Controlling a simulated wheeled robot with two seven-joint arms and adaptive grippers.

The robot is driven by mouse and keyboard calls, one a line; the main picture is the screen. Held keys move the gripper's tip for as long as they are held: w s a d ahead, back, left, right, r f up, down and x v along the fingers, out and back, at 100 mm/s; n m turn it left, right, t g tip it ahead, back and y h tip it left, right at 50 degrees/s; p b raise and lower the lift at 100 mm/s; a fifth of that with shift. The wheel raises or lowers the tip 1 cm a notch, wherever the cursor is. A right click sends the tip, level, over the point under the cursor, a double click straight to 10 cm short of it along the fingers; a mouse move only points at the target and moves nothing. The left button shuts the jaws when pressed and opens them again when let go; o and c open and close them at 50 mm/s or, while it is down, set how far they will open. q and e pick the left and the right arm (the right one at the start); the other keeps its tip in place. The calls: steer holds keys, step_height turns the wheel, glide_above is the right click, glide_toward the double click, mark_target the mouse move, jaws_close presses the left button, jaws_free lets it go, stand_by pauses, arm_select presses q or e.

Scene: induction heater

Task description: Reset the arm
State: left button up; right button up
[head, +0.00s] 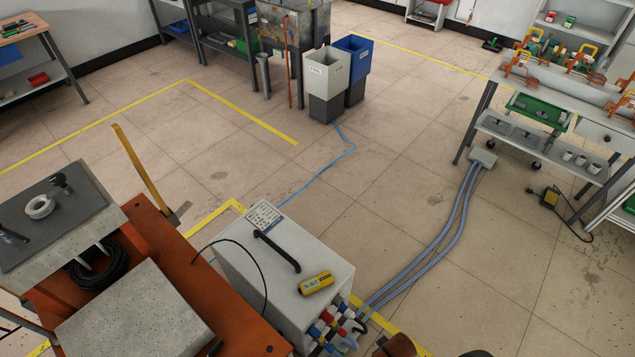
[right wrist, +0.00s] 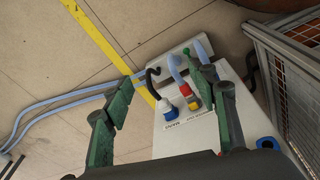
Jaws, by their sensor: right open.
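My right gripper (right wrist: 162,72) shows in the right wrist view. Its two green fingers are spread wide apart and nothing is between their tips within grasp. Beyond and below the fingers is the grey box unit (right wrist: 180,140) with its blue, red and yellow connectors (right wrist: 186,96). I cannot tell the exact gap between fingers and box. In the head view the same grey box (head: 240,262) stands at the bottom centre, with a black handle (head: 277,251) and a yellow device (head: 316,283) on top.
An orange cart (head: 160,235) stands left of the box. Pale blue hoses (head: 446,232) run across the floor to the right-hand workbench (head: 551,91). A wire-mesh cage (right wrist: 295,60) is at the right in the wrist view. The middle floor is mostly clear.

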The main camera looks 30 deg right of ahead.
steer(key=s+f+p, duration=0.3)
steer(key=s+f, duration=0.4)
steer(key=f, duration=0.5)
steer(key=s+f+g+p, duration=0.1)
steer(key=s+f+p, duration=0.3)
steer(key=s, duration=1)
step_height(320, 180, down, 3)
steer(key=shift+s+a+r+n, duration=0.1)
steer(key=shift+s+a+n, duration=0.1)
steer(key=shift+a+n, duration=0.2)
